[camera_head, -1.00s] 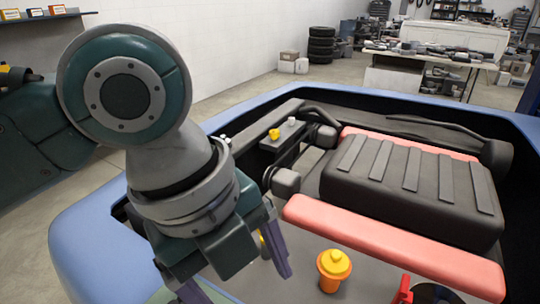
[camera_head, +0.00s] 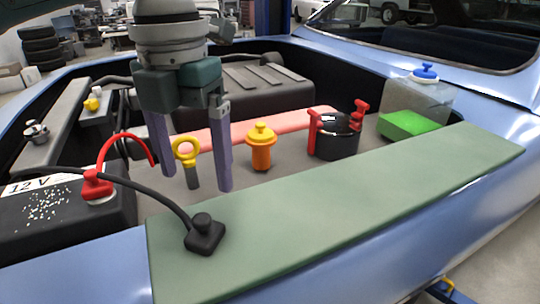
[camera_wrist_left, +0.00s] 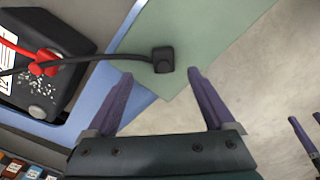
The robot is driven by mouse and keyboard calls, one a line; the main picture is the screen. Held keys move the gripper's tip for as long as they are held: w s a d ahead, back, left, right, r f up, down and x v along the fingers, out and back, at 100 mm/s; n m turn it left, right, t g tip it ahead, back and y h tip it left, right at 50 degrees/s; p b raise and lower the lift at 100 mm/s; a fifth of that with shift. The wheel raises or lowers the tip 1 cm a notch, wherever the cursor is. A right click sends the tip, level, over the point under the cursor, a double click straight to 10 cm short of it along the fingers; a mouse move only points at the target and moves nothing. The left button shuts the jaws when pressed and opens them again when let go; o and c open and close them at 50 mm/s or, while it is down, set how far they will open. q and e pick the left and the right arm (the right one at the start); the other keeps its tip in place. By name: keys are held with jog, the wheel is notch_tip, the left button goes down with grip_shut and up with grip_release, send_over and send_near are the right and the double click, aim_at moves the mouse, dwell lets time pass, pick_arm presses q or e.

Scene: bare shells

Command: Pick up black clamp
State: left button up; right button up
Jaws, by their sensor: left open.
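The black clamp (camera_head: 205,236) sits on the green mat (camera_head: 330,212), near the mat's left end. A black cable runs from it to the battery (camera_head: 62,215). My left gripper (camera_head: 196,180) is open and empty, fingers pointing down. In the head view its fingertips show above and behind the clamp, apart from it. In the left wrist view the clamp (camera_wrist_left: 162,60) appears just beyond the gap between the left fingertips (camera_wrist_left: 160,76). Purple fingers of my right gripper (camera_wrist_left: 305,130) show cut off at the right edge of that view.
A red clamp (camera_head: 97,188) with a red cable sits on the battery. Behind the mat stand a yellow-ringed dipstick (camera_head: 187,152), an orange yellow-capped part (camera_head: 261,148), a black pot with red handles (camera_head: 338,140) and a clear blue-capped tank (camera_head: 418,98). The mat's middle is clear.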

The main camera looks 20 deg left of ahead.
aim_at(206, 213)
pick_arm(q)
jog(key=f, duration=0.3)
jog(key=shift+w+d+f, duration=0.1)
jog(key=shift+w+f, duration=0.1)
jog(key=shift+f, duration=0.1)
jog(key=f, duration=0.5)
jog(key=shift+s+d+f, duration=0.15)
jog(key=shift+s+f, duration=0.05)
jog(key=shift+s, duration=0.05)
grip_shut()
jog(key=shift+r, duration=0.1)
